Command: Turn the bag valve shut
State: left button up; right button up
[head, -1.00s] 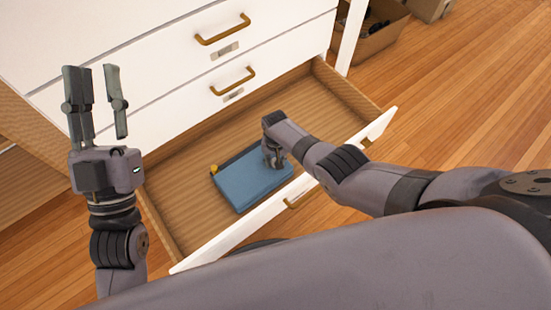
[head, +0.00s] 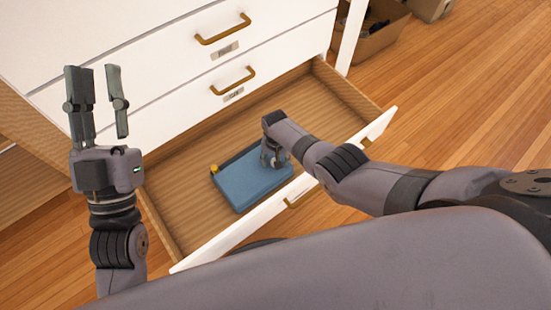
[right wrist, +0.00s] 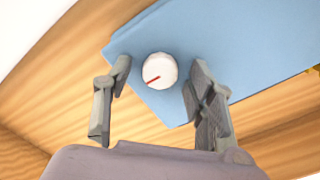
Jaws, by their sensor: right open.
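A flat blue bag (head: 247,182) with a dark edge and a small yellow piece at one corner lies in the open bottom drawer. In the right wrist view the bag (right wrist: 230,40) bears a round white valve knob (right wrist: 160,70) with a red line on it. My right gripper (right wrist: 158,88) is open, with one finger on each side of the knob and a gap on both sides. In the head view the right gripper (head: 272,160) is over the bag and hides the knob. My left gripper (head: 96,95) is open and empty, fingers up, left of the drawer.
The open drawer (head: 185,215) has wooden sides and a white front with a brass handle. The white cabinet (head: 130,40) with closed drawers rises behind it. A cardboard box (head: 375,42) with dark items stands on the wooden floor at the top right.

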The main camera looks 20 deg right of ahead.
notch_tip(320, 180, up, 12)
dwell(1.0)
dwell(0.4)
